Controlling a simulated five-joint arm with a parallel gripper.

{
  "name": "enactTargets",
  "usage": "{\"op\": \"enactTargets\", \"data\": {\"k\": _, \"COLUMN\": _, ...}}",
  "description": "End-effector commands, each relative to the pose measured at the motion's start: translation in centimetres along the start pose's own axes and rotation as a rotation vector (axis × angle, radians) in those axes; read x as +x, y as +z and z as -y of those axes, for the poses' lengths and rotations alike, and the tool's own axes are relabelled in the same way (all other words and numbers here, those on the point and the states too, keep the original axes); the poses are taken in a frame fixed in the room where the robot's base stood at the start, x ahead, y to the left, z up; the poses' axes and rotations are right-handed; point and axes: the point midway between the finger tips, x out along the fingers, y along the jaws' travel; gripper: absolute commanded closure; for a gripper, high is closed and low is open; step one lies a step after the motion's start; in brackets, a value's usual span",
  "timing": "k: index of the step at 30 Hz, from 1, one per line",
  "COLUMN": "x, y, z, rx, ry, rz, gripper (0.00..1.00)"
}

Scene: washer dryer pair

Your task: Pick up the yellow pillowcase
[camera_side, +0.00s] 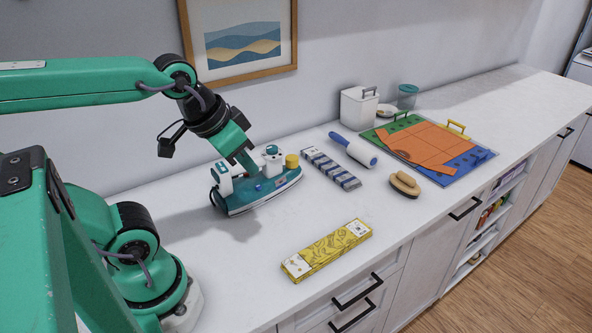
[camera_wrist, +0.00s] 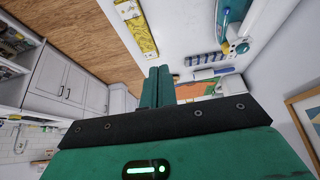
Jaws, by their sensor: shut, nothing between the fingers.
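The yellow pillowcase (camera_side: 327,248) is a flat, folded, patterned strip with pale ends. It lies on the white counter near its front edge in the side view. It also shows at the top of the wrist view (camera_wrist: 138,30). My gripper (camera_side: 252,168) is shut and empty, its green fingers pointing down above or beside the teal and white appliance. It is up and to the left of the pillowcase in the side view, well apart from it. The closed fingertips also show in the wrist view (camera_wrist: 159,72).
The teal and white appliance (camera_side: 262,191) stands close to my fingers. A striped folded cloth (camera_side: 331,169), a blue-handled roller (camera_side: 355,150), a wooden brush (camera_side: 405,184) and a colourful folding board (camera_side: 440,146) lie farther right. The counter around the pillowcase is clear.

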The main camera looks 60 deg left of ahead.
Motion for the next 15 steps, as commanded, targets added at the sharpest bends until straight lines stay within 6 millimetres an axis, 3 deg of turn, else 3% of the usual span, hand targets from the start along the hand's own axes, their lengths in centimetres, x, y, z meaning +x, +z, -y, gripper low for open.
{"op": "enactTargets", "data": {"k": 3, "x": 0.00, "y": 0.00, "z": 0.00, "rx": 0.000, "ry": 0.000, "rz": 0.000, "gripper": 0.96}}
{"op": "enactTargets", "data": {"k": 15, "x": 0.00, "y": 0.00, "z": 0.00, "rx": 0.000, "ry": 0.000, "rz": 0.000, "gripper": 0.20}}
